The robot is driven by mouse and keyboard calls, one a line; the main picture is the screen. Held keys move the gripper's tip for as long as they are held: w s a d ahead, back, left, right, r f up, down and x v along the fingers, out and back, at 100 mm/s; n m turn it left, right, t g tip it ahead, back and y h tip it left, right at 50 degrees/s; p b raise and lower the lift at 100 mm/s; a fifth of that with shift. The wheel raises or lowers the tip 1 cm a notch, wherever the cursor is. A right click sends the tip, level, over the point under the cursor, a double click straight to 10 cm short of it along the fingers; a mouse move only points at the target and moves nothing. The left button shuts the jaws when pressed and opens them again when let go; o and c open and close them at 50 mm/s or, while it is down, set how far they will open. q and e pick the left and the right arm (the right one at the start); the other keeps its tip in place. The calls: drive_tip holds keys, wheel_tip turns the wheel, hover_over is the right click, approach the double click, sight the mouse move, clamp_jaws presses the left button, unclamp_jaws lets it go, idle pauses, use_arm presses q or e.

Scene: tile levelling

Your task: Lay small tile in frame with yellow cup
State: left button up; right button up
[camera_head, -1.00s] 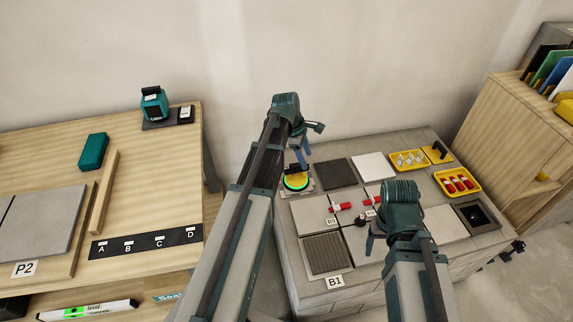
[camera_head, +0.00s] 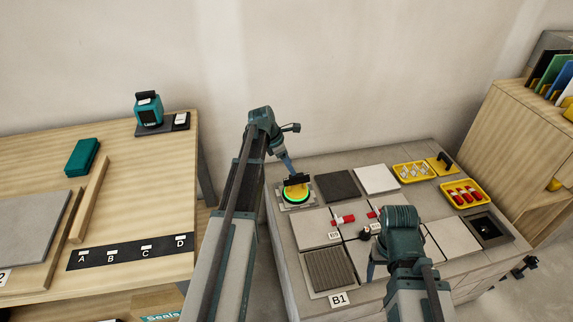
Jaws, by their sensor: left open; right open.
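The yellow cup (camera_head: 297,196) is a round yellow disc with a green ring and a black handle on top. It sits on a small light grey tile (camera_head: 285,205) at the back left corner of the tiled block. My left gripper (camera_head: 291,172) is open at the cup's black handle; whether the handle lies between the fingers I cannot tell. A dark square frame (camera_head: 487,229) with a recessed middle lies at the block's right side. My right gripper (camera_head: 373,262) is open over the block's front middle, apart from the cup, and its arm hides some tiles.
The block (camera_head: 285,262) carries dark, white and ribbed tiles with red clips between some. Yellow trays (camera_head: 463,194) stand at its back right. A wooden table (camera_head: 130,205) on the left holds a teal device (camera_head: 148,110) and a lettered strip (camera_head: 130,251).

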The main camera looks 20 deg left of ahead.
sight(297, 177)
use_arm(q)
drive_tip(key=b+x, duration=0.9)
drive_tip(key=x, duration=0.2)
use_arm(e)
wheel_tip(297, 177, down, 10)
drive_tip(key=shift+d+f, duration=0.1)
use_arm(q)
clamp_jaws()
idle(0.6)
idle(0.3)
drive_tip(key=shift+r, duration=0.1)
idle(0.4)
